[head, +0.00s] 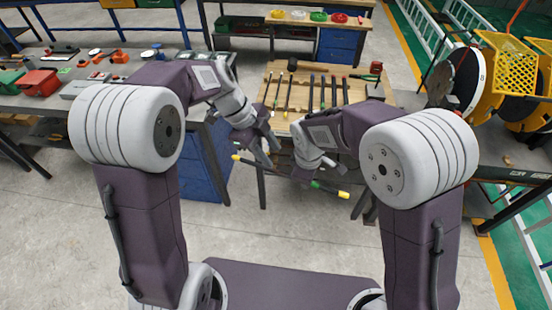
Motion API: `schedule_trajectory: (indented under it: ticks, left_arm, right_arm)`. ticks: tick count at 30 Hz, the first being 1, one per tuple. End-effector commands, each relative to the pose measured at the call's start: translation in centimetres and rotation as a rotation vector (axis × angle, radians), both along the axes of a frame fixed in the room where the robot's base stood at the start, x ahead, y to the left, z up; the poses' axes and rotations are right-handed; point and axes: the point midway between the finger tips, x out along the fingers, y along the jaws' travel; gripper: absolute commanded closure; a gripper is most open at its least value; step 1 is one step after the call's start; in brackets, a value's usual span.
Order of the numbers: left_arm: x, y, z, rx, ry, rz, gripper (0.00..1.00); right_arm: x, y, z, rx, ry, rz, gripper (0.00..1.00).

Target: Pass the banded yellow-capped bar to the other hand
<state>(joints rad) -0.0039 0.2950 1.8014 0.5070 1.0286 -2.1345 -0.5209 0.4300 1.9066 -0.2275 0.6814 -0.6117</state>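The yellow-capped bar (330,189) is in the air in front of the workbench, sloping down to the right. It is dark, with yellow at both ends and a green band right of its middle. My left gripper (264,155) is at its left half, with its fingers pointing down at the bar. My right gripper (303,173) is at the middle of the bar, just left of the green band, and covers part of it. The fingertips are small and partly hidden, so I cannot tell which gripper is closed on the bar.
A wooden rack (353,91) with several dark bars stands on the bench beyond my grippers. A red bin (38,83) and tools lie on the left table. A yellow machine (507,75) with a large reel stands at the right. The floor below the bar is clear.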

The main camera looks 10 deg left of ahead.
Motion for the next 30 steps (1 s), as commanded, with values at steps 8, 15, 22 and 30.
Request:
schedule_trajectory:
  ticks: [8,15,22,30]
  left_arm:
    - [0.3,-2.7,-5.9,0.001,0.005,-0.001,0.60]
    - [0.6,-4.0,-8.7,0.001,0.002,0.000,0.60]
    - [0.7,-4.2,-9.1,0.001,0.000,0.001,0.60]
    - [0.7,-4.1,-9.1,0.001,0.000,0.001,1.00]
  right_arm:
    - [0.1,0.0,0.1,0.002,-0.003,-0.001,1.00]
    - [0.1,0.0,0.1,0.002,-0.003,-0.001,1.00]
    - [0.1,0.0,0.1,0.002,-0.003,-0.001,1.00]
    - [0.1,0.0,0.1,0.002,-0.003,-0.001,1.00]
